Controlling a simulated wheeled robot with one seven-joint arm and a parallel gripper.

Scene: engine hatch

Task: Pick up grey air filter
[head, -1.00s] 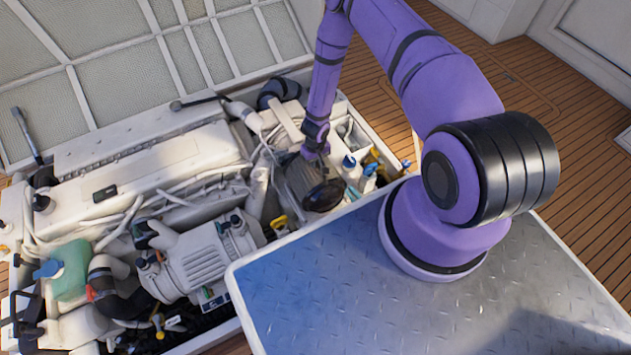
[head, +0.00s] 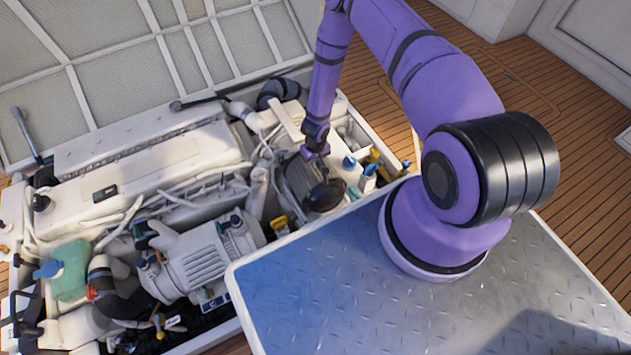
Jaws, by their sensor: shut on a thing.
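The grey air filter (head: 298,179) is a dark ribbed body with a glossy dark rounded end (head: 326,196) at its lower right. It sits at the right end of the engine bay. My gripper (head: 322,158) reaches down from above and is shut on the filter near its upper right side. The fingers are small and dark here, and their exact contact is hard to make out. I cannot tell whether the filter is clear of the parts beneath it.
The white engine (head: 150,165) with hoses and pipes fills the bay to the left. Blue-capped bottles (head: 350,166) stand close on the right. The bay's pale rim and a metal tread-plate platform (head: 330,285) lie in front. The mesh-lined lid (head: 110,60) stands open behind.

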